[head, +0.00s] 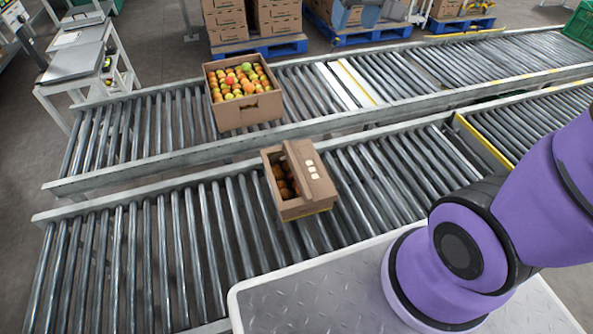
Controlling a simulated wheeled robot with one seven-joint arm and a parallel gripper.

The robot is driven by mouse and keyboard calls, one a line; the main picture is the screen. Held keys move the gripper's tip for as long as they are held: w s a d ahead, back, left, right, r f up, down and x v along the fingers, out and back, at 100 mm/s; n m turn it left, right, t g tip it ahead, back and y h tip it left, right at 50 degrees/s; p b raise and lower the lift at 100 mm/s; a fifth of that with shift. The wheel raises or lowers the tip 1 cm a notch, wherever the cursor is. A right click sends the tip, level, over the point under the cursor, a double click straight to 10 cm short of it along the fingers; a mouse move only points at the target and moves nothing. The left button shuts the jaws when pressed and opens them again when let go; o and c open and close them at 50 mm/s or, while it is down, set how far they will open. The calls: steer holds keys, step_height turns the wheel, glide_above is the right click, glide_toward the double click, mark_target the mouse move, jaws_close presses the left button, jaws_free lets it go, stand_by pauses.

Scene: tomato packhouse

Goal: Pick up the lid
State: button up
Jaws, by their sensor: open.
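A small brown cardboard box (305,209) stands on the near roller conveyor, a little right of the picture's middle. A brown piece of cardboard that looks like the lid (318,185) lies over the right part of this box and carries a few pale labels. The left part of the box is uncovered, and reddish-orange tomatoes (284,184) show inside. Whether the lid is loose or joined to the box cannot be told. My gripper is outside the picture; only my purple arm shows at the right, apart from the box.
A larger open carton (248,113) full of red, green and yellow tomatoes stands on the far conveyor (150,155). The near conveyor (150,250) has bare rollers on both sides of the small box. Stacked cartons (275,18) stand on blue pallets behind.

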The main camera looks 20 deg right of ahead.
steer(key=w+a+f+g, duration=0.1)
steer(key=w+a+f, duration=0.1)
steer(key=w+f, duration=0.8)
steer(key=g, duration=0.2)
glide_above(296, 166)
step_height(296, 166, down, 38)
steer(key=shift+h, duration=0.4)
steer(key=shift+d+f, duration=0.1)
steer(key=shift+f, duration=5.4)
jaws_close()
